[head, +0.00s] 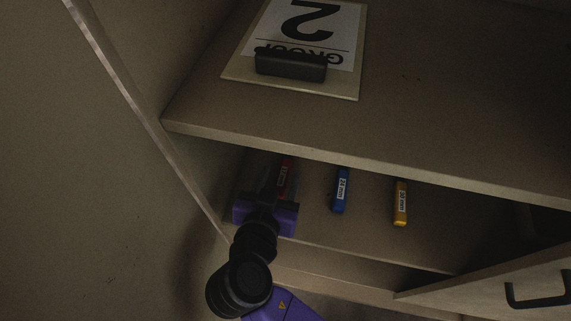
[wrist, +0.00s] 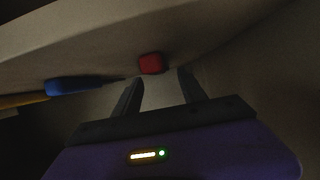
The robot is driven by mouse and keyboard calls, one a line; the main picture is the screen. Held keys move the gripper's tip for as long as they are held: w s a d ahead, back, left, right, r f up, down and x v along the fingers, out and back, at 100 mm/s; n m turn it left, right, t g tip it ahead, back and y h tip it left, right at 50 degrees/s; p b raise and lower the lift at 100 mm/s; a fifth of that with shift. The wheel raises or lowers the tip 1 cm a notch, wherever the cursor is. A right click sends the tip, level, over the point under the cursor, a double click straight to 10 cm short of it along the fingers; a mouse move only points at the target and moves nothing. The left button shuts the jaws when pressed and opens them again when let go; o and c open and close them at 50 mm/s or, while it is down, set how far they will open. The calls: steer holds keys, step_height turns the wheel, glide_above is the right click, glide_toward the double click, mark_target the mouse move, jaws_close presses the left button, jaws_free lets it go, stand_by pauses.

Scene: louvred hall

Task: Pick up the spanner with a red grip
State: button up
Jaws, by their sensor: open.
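The red-gripped spanner (head: 285,174) lies on the lower shelf at the left, with a white label on its grip. Its far part is hidden under the upper shelf, and my gripper covers some of it. In the wrist view the end of the red grip (wrist: 151,64) shows just beyond and between my fingertips. My gripper (head: 272,178) reaches into the lower compartment beside the red grip. In the wrist view my gripper (wrist: 158,76) is open, with nothing between its fingers.
A blue-gripped tool (head: 340,190) and a yellow-gripped tool (head: 400,203) lie to the right on the lower shelf. The upper shelf (head: 430,150) overhangs, bearing a clipboard (head: 238,74). A cabinet side wall (head: 150,115) is close at left. A handled panel (head: 490,290) is at lower right.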

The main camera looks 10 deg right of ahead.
mark_target(284, 169)
steer(key=shift+x, duration=1.75)
steer(key=shift+s+d+f, duration=0.1)
jaws_close()
